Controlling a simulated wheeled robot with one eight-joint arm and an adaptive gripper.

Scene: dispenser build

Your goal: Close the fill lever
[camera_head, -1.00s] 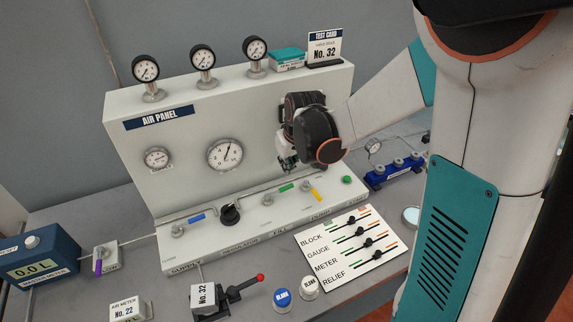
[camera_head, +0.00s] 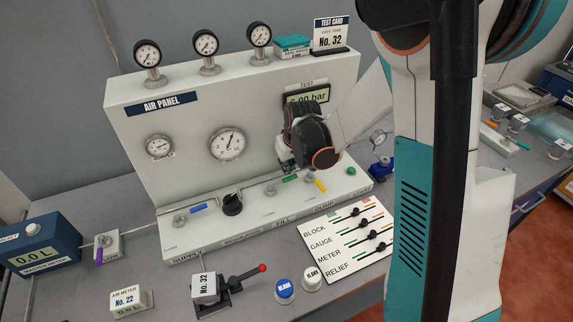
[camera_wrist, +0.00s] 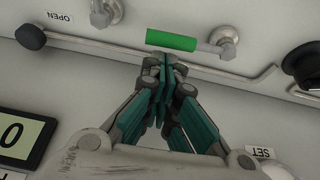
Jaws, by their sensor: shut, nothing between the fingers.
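The fill lever has a green handle (camera_head: 291,179) on a small grey valve above the FILL label on the panel's lower ledge. In the wrist view the green handle (camera_wrist: 172,40) points left from its round grey valve body (camera_wrist: 228,42), roughly along the pipe. My gripper (camera_wrist: 167,60) is shut and empty, its teal fingertips together just below the handle in that picture. Whether they touch it I cannot tell. In the head view my gripper (camera_head: 287,166) is close above the green handle, its fingertips partly hidden.
The black regulator knob (camera_head: 232,204) and blue supply handle (camera_head: 199,208) are left of the fill lever; the yellow dump handle (camera_head: 320,186) is close on its right. The upright air panel (camera_head: 190,135) stands behind. A test display (camera_head: 306,97) is partly hidden by my arm.

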